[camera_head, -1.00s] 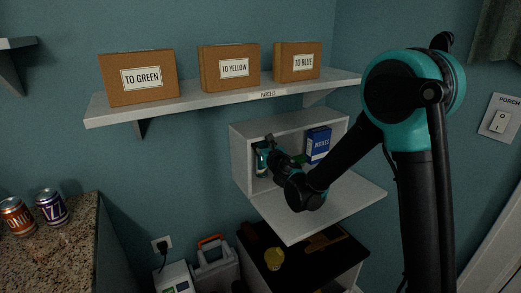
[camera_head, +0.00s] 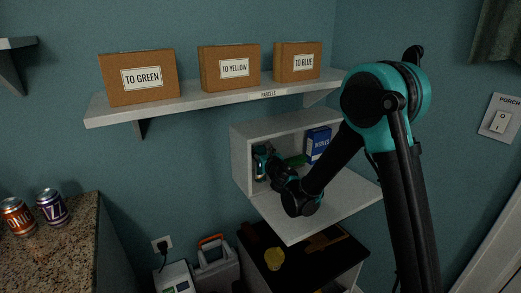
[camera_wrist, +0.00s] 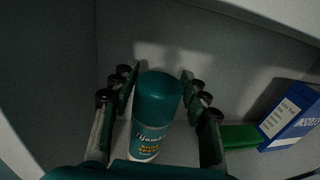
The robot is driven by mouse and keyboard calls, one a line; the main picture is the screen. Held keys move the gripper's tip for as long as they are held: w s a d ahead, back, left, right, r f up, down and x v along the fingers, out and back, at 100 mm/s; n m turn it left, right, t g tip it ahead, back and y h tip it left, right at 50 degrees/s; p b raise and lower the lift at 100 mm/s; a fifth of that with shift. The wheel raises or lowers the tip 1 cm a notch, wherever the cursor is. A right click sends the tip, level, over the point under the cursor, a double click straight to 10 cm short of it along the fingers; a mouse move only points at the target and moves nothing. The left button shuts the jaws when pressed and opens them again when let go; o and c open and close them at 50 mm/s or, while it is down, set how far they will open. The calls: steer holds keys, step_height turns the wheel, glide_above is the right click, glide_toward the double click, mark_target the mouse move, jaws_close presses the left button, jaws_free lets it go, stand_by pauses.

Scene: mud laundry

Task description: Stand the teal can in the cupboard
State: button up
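The teal can (camera_wrist: 157,110), a spray can with a dark teal cap and printed label, stands inside the white open cupboard (camera_head: 241,165). In the head view the can (camera_head: 260,163) is at the left side of the cupboard, partly hidden by my gripper (camera_head: 266,160). In the wrist view my gripper (camera_wrist: 160,80) has one finger on each side of the can, with narrow gaps visible beside the cap. It looks open around the can. The can's base is mostly hidden by my gripper.
A blue box (camera_head: 317,145) stands in the cupboard's right part, with a green item (camera_wrist: 240,136) lying beside it. The lowered door (camera_head: 310,222) juts out in front. A shelf (camera_head: 225,98) with three parcels hangs above. Two drink cans stand on the counter (camera_head: 60,255) at left.

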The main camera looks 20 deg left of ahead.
steer(key=shift+o, duration=1.3)
steer(key=shift+s+d+r, duration=0.15)
steer(key=shift+s, duration=0.05)
steer(key=v, duration=1.1)
steer(key=shift+s+d, duration=0.2)
steer(key=shift+s, duration=0.05)
